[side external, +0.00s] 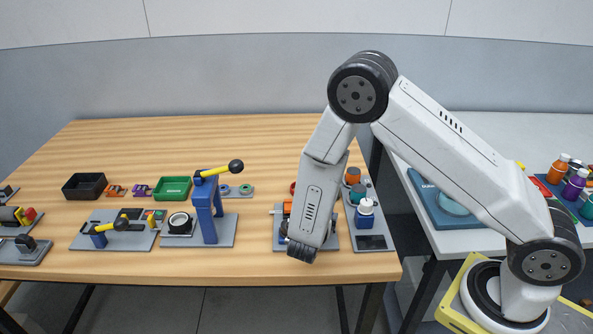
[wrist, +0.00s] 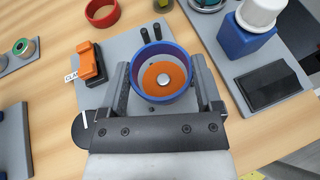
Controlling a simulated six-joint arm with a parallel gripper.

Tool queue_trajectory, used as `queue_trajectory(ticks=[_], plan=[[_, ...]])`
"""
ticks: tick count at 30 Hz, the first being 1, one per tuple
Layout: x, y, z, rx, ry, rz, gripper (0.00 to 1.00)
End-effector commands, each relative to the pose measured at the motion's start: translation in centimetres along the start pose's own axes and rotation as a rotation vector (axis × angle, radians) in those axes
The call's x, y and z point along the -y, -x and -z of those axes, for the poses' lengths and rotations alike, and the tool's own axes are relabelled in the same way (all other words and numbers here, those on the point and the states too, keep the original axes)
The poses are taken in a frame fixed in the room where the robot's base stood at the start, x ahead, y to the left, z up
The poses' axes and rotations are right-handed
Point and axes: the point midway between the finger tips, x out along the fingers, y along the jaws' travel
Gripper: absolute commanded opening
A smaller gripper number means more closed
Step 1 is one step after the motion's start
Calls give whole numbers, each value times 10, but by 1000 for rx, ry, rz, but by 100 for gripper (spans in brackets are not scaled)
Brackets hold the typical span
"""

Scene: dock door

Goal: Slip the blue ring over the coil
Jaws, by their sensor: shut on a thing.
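My gripper (wrist: 162,80) is shut on the blue ring (wrist: 160,47) in the wrist view, with one finger on each side of it. Through the ring I see an orange round coil (wrist: 155,76) with a silver centre, a little toward the near side of the opening. I cannot tell whether the ring is above the coil or around it. In the side external view my wrist is low over the grey plate at the table's front right, and it hides the ring and coil.
An orange and black clamp (wrist: 88,65) stands left of my gripper on the grey plate (wrist: 120,45). A red ring (wrist: 102,12) lies behind it. Two black pins (wrist: 157,31) stand behind the ring. A blue block with a white top (wrist: 247,35) stands to the right.

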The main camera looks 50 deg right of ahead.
Motion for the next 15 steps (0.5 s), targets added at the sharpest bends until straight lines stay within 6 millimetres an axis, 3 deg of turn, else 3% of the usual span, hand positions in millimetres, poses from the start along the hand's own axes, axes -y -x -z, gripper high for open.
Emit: queue_trajectory(ticks=[15], plan=[[0,-12,28,0,1,0,28]])
